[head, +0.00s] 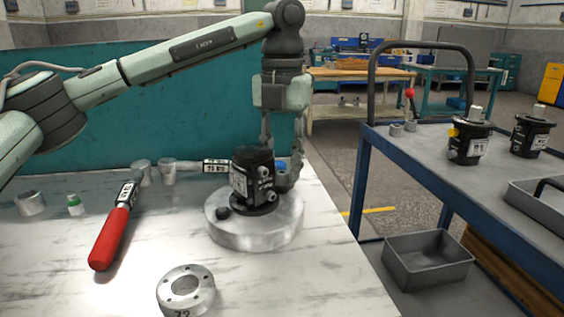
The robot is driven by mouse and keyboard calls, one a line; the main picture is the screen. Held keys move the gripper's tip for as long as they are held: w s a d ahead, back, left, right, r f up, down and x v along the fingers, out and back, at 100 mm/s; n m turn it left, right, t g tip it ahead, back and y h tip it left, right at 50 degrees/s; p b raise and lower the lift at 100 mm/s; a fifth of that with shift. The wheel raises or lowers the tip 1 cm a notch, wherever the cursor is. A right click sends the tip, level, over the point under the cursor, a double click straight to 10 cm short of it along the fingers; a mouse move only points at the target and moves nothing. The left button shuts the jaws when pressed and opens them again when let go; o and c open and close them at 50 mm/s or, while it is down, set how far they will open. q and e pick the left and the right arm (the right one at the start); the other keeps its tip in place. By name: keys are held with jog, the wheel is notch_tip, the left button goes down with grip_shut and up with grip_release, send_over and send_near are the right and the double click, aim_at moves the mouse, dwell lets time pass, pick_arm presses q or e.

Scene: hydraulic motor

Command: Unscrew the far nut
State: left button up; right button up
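A black hydraulic motor (252,180) stands upright on a round silver base (255,230) on the marble-topped table. A small dark nut-like piece (222,212) sits on the base at the motor's front left. I cannot make out the far nut; the motor and gripper cover that side. My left gripper (281,165) points down just behind and right of the motor, its fingers apart higher up. Its fingertips are partly hidden by the motor, so I cannot tell whether they hold anything. A grey and blue part shows beside the right finger. My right gripper is out of view.
A red-handled tool (110,237) and a labelled metal tool (195,166) lie left of the motor. A silver flange (186,290) lies in front. A blue cart (450,180) with two more motors and a grey bin (428,260) stand right.

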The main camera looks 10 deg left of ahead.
pick_arm(q)
jog(key=shift+r+m+p, duration=0.2)
jog(key=shift+m+p, duration=0.4)
jog(key=shift+m, duration=0.4)
jog(key=m+p, duration=0.1)
jog(key=m, duration=0.2)
jog(key=shift+m, duration=0.3)
jog(key=m+p, duration=0.1)
jog(key=m, duration=0.2)
jog(key=shift+f, duration=0.1)
jog(key=shift+f+m, duration=0.1)
jog(key=shift+m, duration=0.8)
jog(key=shift+m, duration=0.4)
jog(key=shift+p, duration=0.3)
jog(key=shift+c, duration=0.6)
